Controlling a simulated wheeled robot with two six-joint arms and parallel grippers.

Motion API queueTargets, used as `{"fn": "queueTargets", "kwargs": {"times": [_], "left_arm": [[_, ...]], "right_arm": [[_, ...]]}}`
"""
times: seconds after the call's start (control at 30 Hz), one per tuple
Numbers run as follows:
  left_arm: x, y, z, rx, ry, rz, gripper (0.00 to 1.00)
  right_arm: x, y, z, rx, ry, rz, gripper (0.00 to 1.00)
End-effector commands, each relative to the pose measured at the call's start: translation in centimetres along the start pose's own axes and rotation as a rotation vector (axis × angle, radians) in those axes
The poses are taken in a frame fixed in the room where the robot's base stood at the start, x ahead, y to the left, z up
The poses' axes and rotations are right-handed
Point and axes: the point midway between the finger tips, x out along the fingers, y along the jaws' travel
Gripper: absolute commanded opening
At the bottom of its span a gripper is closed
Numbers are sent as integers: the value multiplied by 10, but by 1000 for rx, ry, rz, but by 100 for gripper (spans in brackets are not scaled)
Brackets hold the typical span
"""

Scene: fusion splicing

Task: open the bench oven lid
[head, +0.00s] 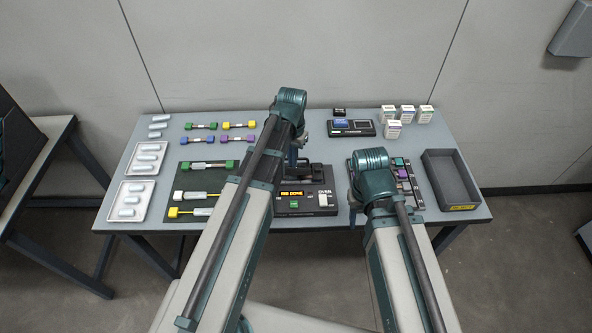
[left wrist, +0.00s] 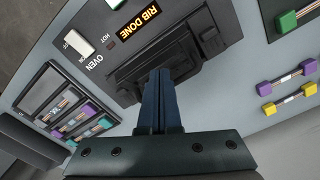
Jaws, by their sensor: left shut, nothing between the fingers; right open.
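The bench oven (head: 307,208) is a dark box at the table's middle, with a lit orange "RIB DONE" display and a white switch; it also shows in the left wrist view (left wrist: 122,52). Its black lid (left wrist: 185,52) seems to lie low over the body, though the fingers hide part of it. My left gripper (head: 292,160) is shut and empty; its blue fingers (left wrist: 158,78) reach over the lid in the left wrist view. I cannot tell whether they touch it. My right gripper (head: 353,212) is open, right of the oven, partly hidden by its wrist.
A rack of coloured pieces (head: 402,172) stands right of the oven, with an empty grey bin (head: 452,190) further right. A splicer-like device (head: 351,128) and small white boxes (head: 393,129) are behind. Coloured holders (head: 201,126) and white trays (head: 130,201) lie left.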

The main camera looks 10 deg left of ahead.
Motion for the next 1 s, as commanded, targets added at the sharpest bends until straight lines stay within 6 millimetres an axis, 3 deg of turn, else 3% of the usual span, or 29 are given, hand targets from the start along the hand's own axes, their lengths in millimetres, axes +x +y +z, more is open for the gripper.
{"fn": "queueTargets", "kwargs": {"times": [1.0], "left_arm": [[-75, -14, -24, 0, 0, 0, 0]], "right_arm": [[-75, 7, 4, 0, 0, 0, 50]]}}
